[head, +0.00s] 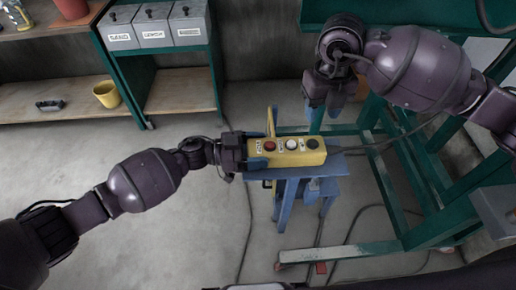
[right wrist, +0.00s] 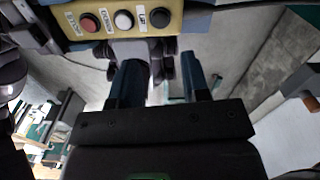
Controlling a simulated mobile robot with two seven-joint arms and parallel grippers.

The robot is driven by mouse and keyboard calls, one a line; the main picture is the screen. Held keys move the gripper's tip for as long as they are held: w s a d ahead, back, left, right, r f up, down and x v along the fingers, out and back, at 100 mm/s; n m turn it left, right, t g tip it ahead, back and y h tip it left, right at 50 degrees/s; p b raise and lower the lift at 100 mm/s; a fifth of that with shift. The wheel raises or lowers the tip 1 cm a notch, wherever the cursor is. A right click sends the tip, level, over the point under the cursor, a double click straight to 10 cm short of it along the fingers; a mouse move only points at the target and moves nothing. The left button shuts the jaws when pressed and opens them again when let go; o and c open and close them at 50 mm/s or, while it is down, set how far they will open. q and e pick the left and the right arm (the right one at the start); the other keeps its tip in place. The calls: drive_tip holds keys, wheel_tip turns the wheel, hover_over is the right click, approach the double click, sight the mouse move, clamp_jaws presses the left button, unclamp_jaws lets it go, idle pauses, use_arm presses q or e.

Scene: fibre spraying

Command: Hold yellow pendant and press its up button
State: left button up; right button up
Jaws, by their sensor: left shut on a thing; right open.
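The yellow pendant (head: 305,158) lies level above a blue stand in the head view, with a red, a white and a black button along its top. My left gripper (head: 266,146) is shut on its left end, blue fingers on either side. The pendant (right wrist: 170,24) also crosses the top of the right wrist view. There, the black button (right wrist: 160,17) has a label that seems to read UP. My right gripper (head: 314,108) is open and empty, behind and above the pendant's right end. Its two blue fingers (right wrist: 163,82) are apart and clear of the buttons.
A blue stand (head: 290,190) is under the pendant. A green metal frame (head: 385,185) stands to the right, with cables on the floor. A green shelf (head: 180,95) with grey labelled bins and a yellow cup (head: 107,95) are at the back left. Open floor lies in front.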

clamp_jaws()
idle(1.6)
